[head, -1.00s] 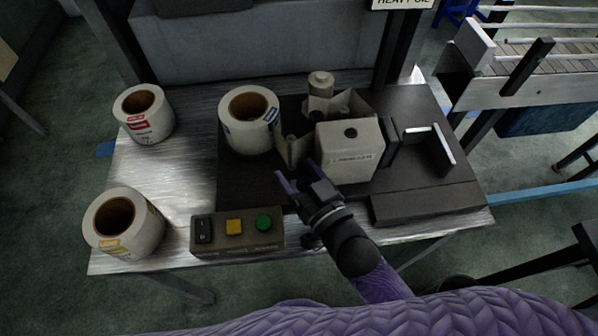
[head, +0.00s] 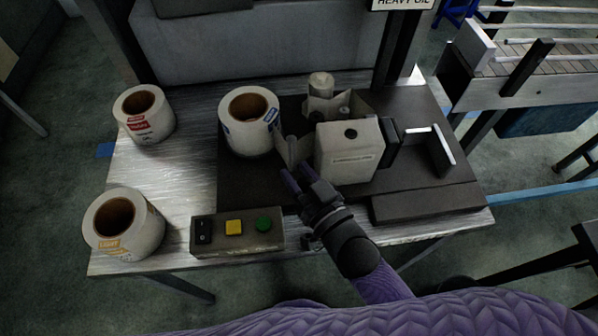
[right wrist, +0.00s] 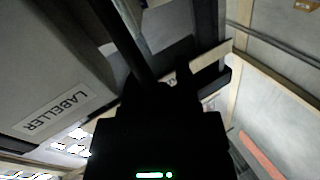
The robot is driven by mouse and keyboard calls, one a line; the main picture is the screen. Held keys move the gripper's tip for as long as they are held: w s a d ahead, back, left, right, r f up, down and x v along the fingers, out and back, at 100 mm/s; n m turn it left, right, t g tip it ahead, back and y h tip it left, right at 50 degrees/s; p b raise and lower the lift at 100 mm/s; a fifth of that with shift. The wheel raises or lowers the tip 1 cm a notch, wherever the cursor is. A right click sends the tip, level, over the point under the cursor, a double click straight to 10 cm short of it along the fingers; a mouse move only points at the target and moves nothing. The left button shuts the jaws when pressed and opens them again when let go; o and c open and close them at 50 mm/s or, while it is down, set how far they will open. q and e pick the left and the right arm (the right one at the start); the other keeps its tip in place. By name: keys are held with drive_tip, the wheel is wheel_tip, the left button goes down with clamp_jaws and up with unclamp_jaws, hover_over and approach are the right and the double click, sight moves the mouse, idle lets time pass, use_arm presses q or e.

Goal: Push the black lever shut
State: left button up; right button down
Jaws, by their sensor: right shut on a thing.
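The labeller (head: 350,157) is a pale box machine on the dark base plate of the table. A dark bar (right wrist: 122,40), which looks like the black lever, runs down to my right fingers in the right wrist view. In the head view I cannot make the lever out clearly. The fingers are mostly black silhouettes in the right wrist view (right wrist: 160,85). My left gripper is not in view.
A label roll (head: 249,122) stands left of the labeller. Two more rolls, one red-marked (head: 146,128) and one yellow-marked (head: 145,232), stand at the table's left. A button box (head: 237,243) is at the front edge. A conveyor (head: 520,70) is at the far right.

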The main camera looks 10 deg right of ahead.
idle(0.8)
drive_tip(key=w, duration=0.2)
drive_tip(key=w+p, duration=0.1)
drive_tip(key=shift+w+r, duration=0.2)
drive_tip(key=shift+r, duration=0.1)
drive_tip(key=shift+w+f, duration=0.1)
drive_tip(key=shift+w, duration=0.1)
drive_tip(key=shift+f, duration=0.1)
drive_tip(key=c, duration=0.6)
unclamp_jaws()
drive_tip(key=shift+o, duration=1.4)
drive_tip(key=shift+d, duration=0.1)
